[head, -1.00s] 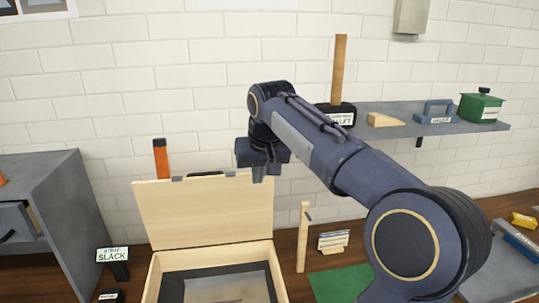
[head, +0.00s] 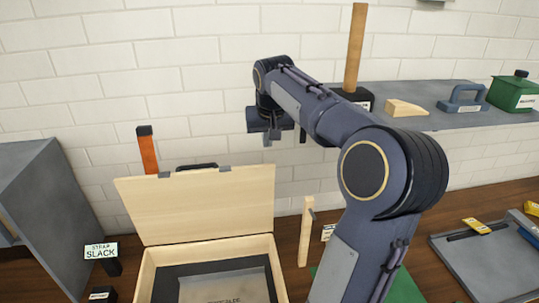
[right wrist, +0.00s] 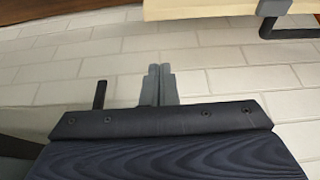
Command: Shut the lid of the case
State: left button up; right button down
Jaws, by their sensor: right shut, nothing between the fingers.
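The wooden case (head: 148,275) stands on the bench at lower middle in the head view. Its lid (head: 200,205) is open, standing up and leaning back toward the wall. My right gripper (head: 268,140) is above and to the right of the lid's top edge, apart from it, shut and empty. In the right wrist view my shut fingers (right wrist: 158,82) point at the wall, and part of the pale lid (right wrist: 205,9) with a dark handle (right wrist: 288,32) shows at the top right. My left gripper is not in view.
A shelf (head: 440,118) with a wooden wedge (head: 405,108), a blue-grey handled tool (head: 463,98) and a green box (head: 512,93) is at right. An upright wooden post (head: 306,232) stands right of the case. A grey cabinet is at left.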

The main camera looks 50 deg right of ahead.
jog(key=f, duration=0.1)
jog(key=s+a+f+p, duration=0.1)
jog(key=f, duration=0.2)
jog(key=shift+s+a+f+p, duration=0.1)
jog(key=shift+s+a+p, duration=0.05)
jog(key=shift+s+p, duration=0.2)
